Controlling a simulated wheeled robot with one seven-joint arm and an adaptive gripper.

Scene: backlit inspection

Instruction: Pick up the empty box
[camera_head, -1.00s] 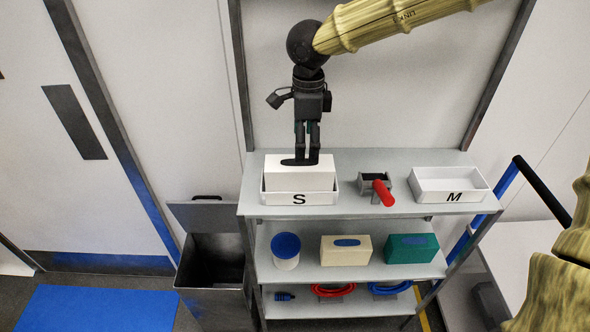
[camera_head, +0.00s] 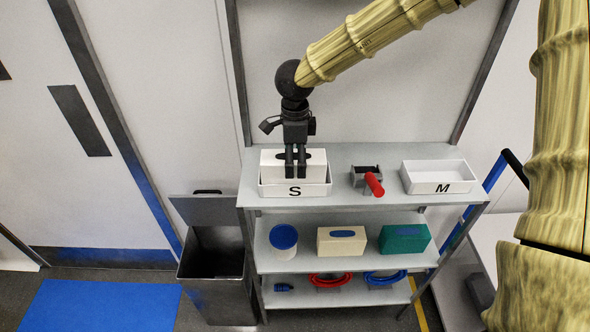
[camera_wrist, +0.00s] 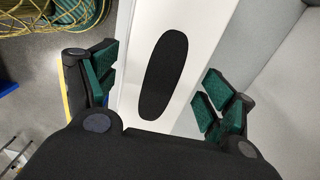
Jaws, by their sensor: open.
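A white box (camera_head: 272,162) with a dark oval opening in its top sits in the white tray marked S (camera_head: 310,191) on the top shelf. My gripper (camera_head: 295,176) hangs fingers down over this box, and its fingers cover part of the front in the head view. In the wrist view the box top (camera_wrist: 197,30) with its black oval lies between my two green-padded fingers (camera_wrist: 158,86). The jaws are apart, and a gap shows on each side. Whether a finger touches the box cannot be told.
Right of the tray stand a grey holder with a red handle (camera_head: 374,184) and an empty white tray marked M (camera_head: 433,188). The shelf below holds a blue-lidded tub (camera_head: 284,240), a cream box (camera_head: 342,241) and a green box (camera_head: 404,239). A grey bin (camera_head: 215,262) stands at left.

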